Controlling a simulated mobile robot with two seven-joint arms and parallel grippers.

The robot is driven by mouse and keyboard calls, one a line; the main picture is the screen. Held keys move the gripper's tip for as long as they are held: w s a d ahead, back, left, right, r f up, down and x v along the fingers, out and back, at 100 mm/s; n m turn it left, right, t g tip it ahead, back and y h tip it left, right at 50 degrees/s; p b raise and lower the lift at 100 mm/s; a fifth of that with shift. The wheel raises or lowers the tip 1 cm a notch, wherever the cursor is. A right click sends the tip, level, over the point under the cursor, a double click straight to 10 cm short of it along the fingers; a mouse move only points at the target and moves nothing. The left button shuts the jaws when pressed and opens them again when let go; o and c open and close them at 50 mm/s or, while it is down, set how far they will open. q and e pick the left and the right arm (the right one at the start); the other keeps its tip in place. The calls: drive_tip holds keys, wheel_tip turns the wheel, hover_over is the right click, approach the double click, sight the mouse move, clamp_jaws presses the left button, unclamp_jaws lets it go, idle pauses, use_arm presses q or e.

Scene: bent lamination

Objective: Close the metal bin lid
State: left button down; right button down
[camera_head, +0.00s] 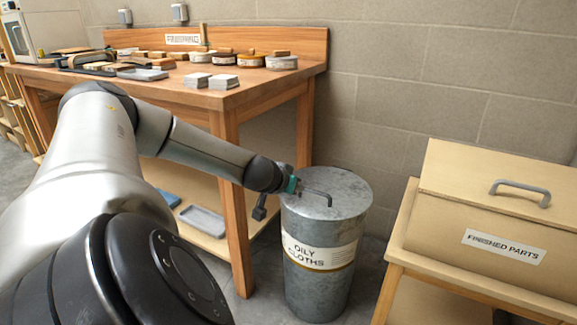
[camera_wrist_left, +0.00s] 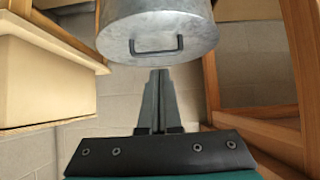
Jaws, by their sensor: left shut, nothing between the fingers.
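The metal bin (camera_head: 319,265) is a grey galvanised cylinder labelled "OILY CLOTHS", standing upright on the floor. Its round lid (camera_head: 345,187) lies across the top, and I see no gap under it in the head view. My left gripper (camera_head: 297,186) is shut and empty, at the lid's left edge beside the handle. In the left wrist view its closed fingers (camera_wrist_left: 158,75) point toward the lid (camera_wrist_left: 195,40) and handle (camera_wrist_left: 156,48); contact cannot be told. My right gripper is not in view.
A wooden workbench (camera_head: 215,98) with tins and blocks stands left of the bin, with trays on its lower shelf. A "FINISHED PARTS" box (camera_head: 440,225) with a handled lid stands on the right. A block wall (camera_head: 400,90) is behind the bin.

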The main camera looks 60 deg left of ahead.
use_arm(q)
drive_tip(key=shift+r+v, duration=0.25)
drive_tip(key=shift+v, duration=2.5)
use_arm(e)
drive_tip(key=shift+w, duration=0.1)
